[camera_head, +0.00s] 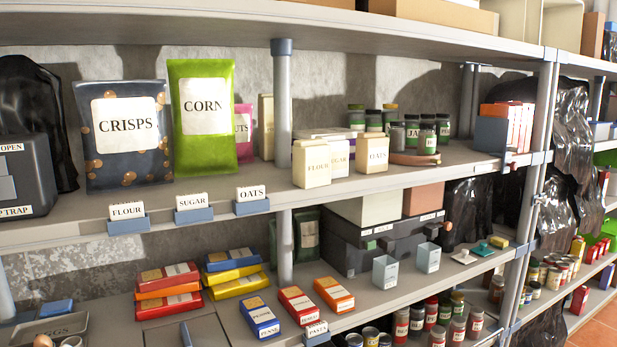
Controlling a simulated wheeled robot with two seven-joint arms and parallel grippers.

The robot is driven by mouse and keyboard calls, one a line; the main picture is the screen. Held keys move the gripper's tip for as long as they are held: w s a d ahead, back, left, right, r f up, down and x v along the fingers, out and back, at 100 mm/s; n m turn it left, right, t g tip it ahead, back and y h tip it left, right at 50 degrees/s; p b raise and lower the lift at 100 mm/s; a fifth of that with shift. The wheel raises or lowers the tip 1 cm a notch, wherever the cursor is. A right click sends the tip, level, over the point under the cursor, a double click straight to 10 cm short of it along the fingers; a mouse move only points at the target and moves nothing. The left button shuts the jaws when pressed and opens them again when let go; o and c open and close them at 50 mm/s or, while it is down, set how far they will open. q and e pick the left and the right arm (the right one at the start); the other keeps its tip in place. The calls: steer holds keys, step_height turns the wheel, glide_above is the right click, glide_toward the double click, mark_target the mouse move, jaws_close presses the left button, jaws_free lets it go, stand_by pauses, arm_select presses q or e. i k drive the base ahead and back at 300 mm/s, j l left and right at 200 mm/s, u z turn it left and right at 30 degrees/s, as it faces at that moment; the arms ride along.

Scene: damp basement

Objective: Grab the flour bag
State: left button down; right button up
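The flour bag (311,164) is a small cream-coloured pack with a "FLOUR" label. It stands upright on the middle shelf, just right of the grey post. A sugar pack (339,157) stands close behind its right side and is partly hidden by it. An oats pack (372,154) stands a little further right. A separate "FLOUR" shelf label (127,211) sits in a blue holder at the shelf's front edge on the left. Neither of my grippers shows in the head view.
A grey post (283,105) rises close behind the flour bag's left side. A crisps bag (124,140) and a corn bag (203,120) stand at left. Dark jars (396,137) stand to the right. The shelf's front strip (270,185) before the bag is mostly clear.

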mark_target(311, 158)
steer(key=i+l+u, duration=0.15)
steer(key=l+u, duration=0.85)
steer(key=l, duration=0.7)
steer(key=l+u, duration=0.1)
steer(key=l, duration=0.7)
steer(key=l+u, duration=0.15)
steer(key=l, duration=0.7)
steer(key=k+l+u, duration=0.15)
steer(key=l, duration=0.65)
steer(key=k+l, duration=0.1)
steer(key=l, duration=0.5)
steer(key=k+l, duration=0.1)
steer(key=l, duration=1.15)
steer(key=k, duration=0.05)
